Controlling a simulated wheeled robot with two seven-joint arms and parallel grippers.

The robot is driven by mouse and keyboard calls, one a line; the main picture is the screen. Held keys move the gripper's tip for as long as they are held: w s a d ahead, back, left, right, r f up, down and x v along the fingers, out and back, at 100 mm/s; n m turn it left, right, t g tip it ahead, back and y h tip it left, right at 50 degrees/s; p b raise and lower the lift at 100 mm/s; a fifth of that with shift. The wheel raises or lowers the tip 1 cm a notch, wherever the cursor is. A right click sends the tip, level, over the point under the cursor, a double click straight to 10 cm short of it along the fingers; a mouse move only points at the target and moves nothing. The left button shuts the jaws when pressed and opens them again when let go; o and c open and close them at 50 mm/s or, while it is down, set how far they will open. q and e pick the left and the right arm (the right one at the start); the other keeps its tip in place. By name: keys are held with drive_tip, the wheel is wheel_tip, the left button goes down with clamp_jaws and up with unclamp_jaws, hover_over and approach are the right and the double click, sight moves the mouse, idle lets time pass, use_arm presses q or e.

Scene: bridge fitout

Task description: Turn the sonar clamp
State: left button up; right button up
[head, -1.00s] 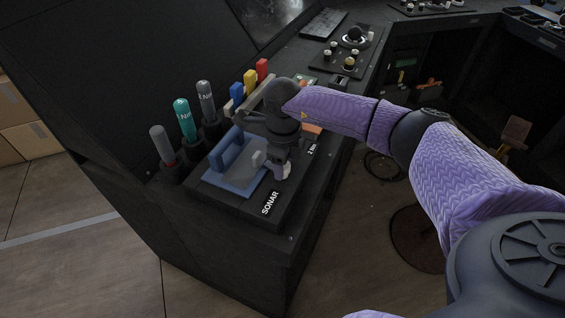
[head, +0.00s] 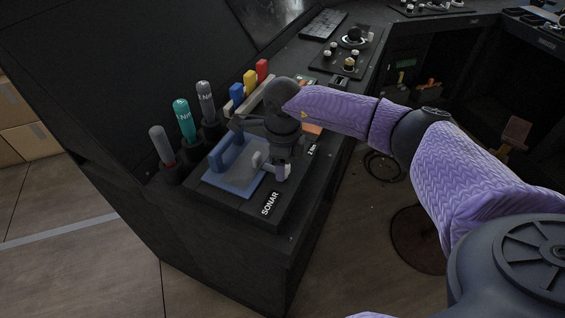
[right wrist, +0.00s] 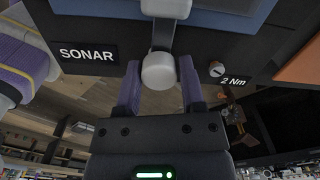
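The sonar clamp is a pale grey lever with a rounded end (right wrist: 159,71), at the edge of a blue plate (head: 240,184) on the dark block labelled SONAR. In the head view its grey part (head: 257,161) shows just left of my right gripper (head: 281,174). In the right wrist view the two purple fingers of my right gripper (right wrist: 160,84) stand on either side of the clamp's rounded end, with narrow gaps. The gripper looks open around it. My left gripper is not in view.
Several upright grey and teal tools (head: 184,121) stand in holders left of the plate. Blue, yellow and red pieces (head: 250,80) stand behind it. A 2 Nm label (right wrist: 233,82) and small screw lie beside the clamp. The console's front edge drops to the floor.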

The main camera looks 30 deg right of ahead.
drive_tip(key=o, duration=0.3)
drive_tip(key=shift+o, duration=0.2)
wheel_tip(320, 180, up, 9)
drive_tip(key=shift+r+p, duration=0.1)
drive_tip(key=shift+p, duration=1.15)
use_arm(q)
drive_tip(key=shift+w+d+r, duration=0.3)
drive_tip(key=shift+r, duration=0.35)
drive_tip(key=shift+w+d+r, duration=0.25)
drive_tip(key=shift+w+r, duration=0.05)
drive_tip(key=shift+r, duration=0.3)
use_arm(e)
drive_tip(key=shift+r, duration=0.35)
